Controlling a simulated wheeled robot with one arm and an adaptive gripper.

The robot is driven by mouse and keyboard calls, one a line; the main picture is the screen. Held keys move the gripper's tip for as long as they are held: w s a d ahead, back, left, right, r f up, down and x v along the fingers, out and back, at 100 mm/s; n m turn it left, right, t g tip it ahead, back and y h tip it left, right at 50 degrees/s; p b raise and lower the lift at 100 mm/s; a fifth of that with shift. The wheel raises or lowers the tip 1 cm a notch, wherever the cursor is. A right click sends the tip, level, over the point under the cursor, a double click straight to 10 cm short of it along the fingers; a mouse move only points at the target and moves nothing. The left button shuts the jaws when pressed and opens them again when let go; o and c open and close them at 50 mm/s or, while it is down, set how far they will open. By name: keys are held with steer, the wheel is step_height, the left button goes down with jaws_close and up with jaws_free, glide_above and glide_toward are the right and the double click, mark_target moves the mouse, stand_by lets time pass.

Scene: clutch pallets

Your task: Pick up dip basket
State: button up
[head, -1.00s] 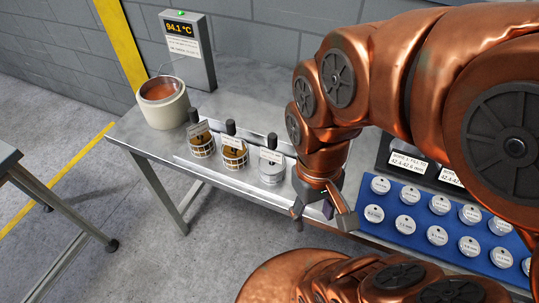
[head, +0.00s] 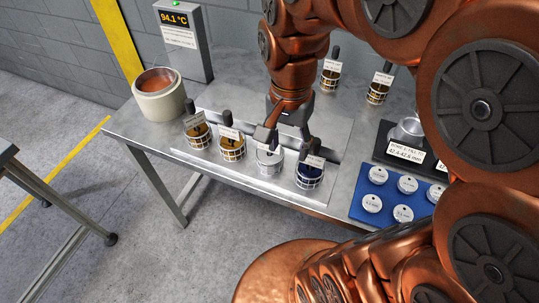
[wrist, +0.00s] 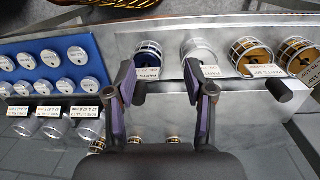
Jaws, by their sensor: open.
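Several wire dip baskets with dark handles and white tags stand in a row along the front of the table. In the head view, from left to right, are an amber basket (head: 197,136), a second amber basket (head: 232,150), a pale silvery basket (head: 269,162) and a dark blue basket (head: 309,177). My gripper (head: 285,137) is open and empty, just behind the silvery and blue baskets. In the wrist view my gripper (wrist: 158,75) has its fingers spread; the blue basket (wrist: 148,50) and silvery basket (wrist: 197,47) show beyond the tips. I cannot tell any contact.
Two more amber baskets (head: 331,72) (head: 378,92) stand at the back. A pot of amber liquid (head: 160,103) is at the left end, beside a 94.1 °C display box (head: 184,42). A blue board (head: 388,205) with round pieces lies right. Floor in front is clear.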

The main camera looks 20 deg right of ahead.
steer(key=w+r+m, duration=0.1)
steer(key=w+m, duration=0.1)
steer(key=w, duration=0.1)
steer(key=w+m, duration=0.3)
steer(key=w, duration=0.1)
steer(key=w+r+m, duration=0.1)
steer(key=w+m, duration=0.2)
steer(key=shift+w+d+r+t, duration=0.15)
steer(key=shift+d+r+t, duration=0.05)
steer(key=shift+r+t, duration=0.2)
steer(key=shift+f+p, duration=0.3)
steer(key=shift+f, duration=1)
steer(key=shift+s+a+f+p, duration=0.15)
steer(key=shift+s+f+p, duration=0.2)
steer(key=shift+f, duration=0.3)
steer(key=shift+s+a+f+p, duration=0.1)
steer(key=shift+f+p, duration=0.35)
steer(key=shift+f, duration=0.15)
steer(key=shift+f+p, duration=0.35)
steer(key=shift+f, duration=1)
jaws_close()
